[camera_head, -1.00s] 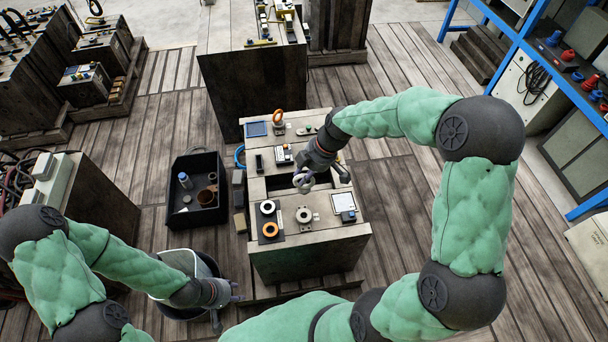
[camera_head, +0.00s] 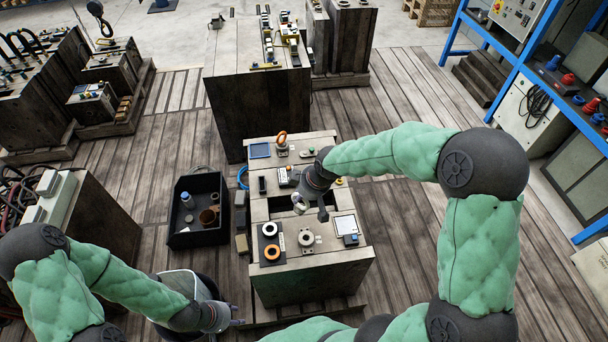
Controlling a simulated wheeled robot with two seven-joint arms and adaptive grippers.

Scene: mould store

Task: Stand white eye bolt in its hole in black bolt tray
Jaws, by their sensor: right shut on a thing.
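The white eye bolt appears to be the small pale piece (camera_head: 299,205) at my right gripper, partly hidden and too small to make out well. My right gripper (camera_head: 310,209) points down over the middle of the workbench and is shut on it. The black bolt tray appears to be the dark flat tray (camera_head: 262,241) at the bench's front left. It carries a white ring (camera_head: 269,229) and an orange ring (camera_head: 272,252). The held piece is apart from the tray, up and right of it in the picture. My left gripper (camera_head: 237,314) is low at the left front, away from the bench; its finger opening is unclear.
The workbench (camera_head: 315,271) also carries a grey flanged ring (camera_head: 306,239), a white-topped square item (camera_head: 345,225) and an orange eye bolt (camera_head: 282,138) at the back. A black crate (camera_head: 198,238) stands left on the floor. A bin (camera_head: 187,283) is beside my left arm.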

